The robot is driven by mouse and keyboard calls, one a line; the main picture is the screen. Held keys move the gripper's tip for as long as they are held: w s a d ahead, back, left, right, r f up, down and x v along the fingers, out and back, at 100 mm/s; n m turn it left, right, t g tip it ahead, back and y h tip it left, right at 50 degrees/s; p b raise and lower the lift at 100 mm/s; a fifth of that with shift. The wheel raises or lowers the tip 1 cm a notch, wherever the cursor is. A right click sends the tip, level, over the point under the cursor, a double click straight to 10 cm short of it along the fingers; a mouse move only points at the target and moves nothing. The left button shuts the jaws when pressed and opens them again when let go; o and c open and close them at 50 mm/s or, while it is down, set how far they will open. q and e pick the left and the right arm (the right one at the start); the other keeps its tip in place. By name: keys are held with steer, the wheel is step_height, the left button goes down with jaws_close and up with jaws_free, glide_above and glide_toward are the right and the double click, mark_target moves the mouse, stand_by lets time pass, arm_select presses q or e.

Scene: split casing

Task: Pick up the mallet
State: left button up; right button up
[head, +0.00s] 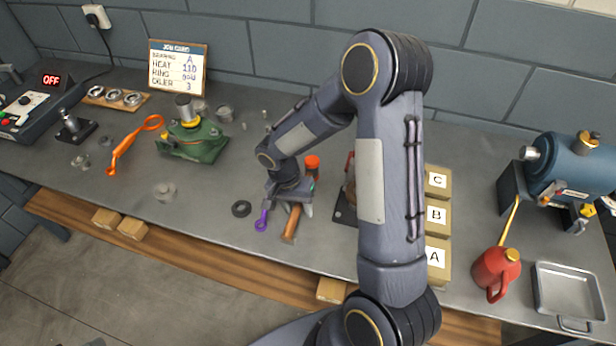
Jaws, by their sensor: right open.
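A brown wooden handle (291,224), which looks like the mallet's, lies on the grey workbench near its front edge. Its upper end passes under my right gripper, so I cannot see the mallet's head clearly. My right gripper (289,201) points down over the bench, just above that handle. It is open, and I see nothing held in it. I cannot tell whether a finger touches the handle. My left gripper is not in view.
A purple tool (262,219) and a dark ring (241,208) lie just left of the handle. An orange-red capped item (312,163) stands behind my gripper. Boxes marked A (437,257), B and C stand to the right. A green housing (195,143) sits back left.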

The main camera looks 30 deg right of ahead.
steer(key=c, duration=0.9)
jaws_close()
